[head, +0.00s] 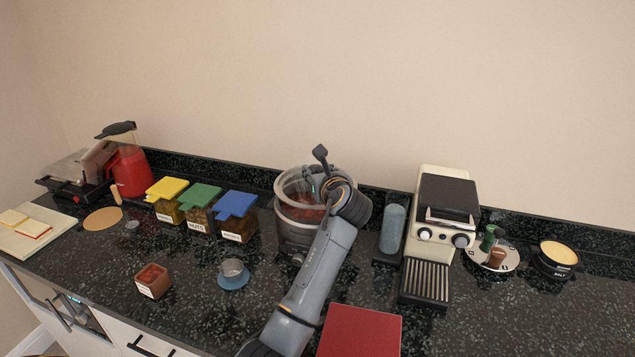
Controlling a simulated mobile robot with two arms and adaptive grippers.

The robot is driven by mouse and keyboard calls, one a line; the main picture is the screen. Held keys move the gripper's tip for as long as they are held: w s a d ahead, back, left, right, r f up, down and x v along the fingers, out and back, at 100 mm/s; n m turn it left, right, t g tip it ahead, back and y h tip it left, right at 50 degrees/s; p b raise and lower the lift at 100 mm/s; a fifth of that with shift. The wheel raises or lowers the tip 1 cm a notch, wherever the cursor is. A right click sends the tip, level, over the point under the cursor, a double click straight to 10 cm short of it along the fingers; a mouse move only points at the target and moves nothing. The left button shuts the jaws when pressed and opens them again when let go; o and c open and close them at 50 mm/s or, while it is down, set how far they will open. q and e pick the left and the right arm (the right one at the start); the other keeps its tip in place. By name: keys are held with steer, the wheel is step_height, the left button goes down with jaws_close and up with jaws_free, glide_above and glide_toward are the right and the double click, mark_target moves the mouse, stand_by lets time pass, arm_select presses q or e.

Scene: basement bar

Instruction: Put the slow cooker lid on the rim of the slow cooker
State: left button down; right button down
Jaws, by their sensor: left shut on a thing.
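The slow cooker (290,236) stands on the dark counter against the back wall, with reddish contents showing inside. A clear round lid with a pale rim (283,178) is over the cooker's opening. My left gripper (316,184) is over the cooker, at the lid, and is shut on it. My wrist and forearm hide the right side of the lid and cooker. I cannot tell whether the lid touches the cooker's rim or hangs a little above it. My right gripper is not in view.
Containers with yellow, green and blue (236,204) lids stand left of the cooker. A blue bottle (393,228) and a coffee machine (447,205) stand to its right.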

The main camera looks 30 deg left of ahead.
arm_select(q)
steer(key=shift+w+a+f, duration=0.25)
steer(key=shift+w+f, duration=0.15)
steer(key=shift+f, duration=0.05)
steer(key=f, duration=0.2)
steer(key=f+p, duration=0.1)
steer(key=shift+w+a, duration=0.2)
steer(key=shift+w, duration=0.05)
steer(key=shift+f, duration=0.4)
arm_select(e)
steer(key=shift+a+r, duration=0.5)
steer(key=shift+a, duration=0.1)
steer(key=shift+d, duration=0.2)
arm_select(q)
steer(key=c, duration=0.8)
jaws_free()
steer(key=shift+f, duration=0.2)
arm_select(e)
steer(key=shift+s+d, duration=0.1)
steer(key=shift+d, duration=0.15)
arm_select(q)
steer(key=shift+r, duration=0.1)
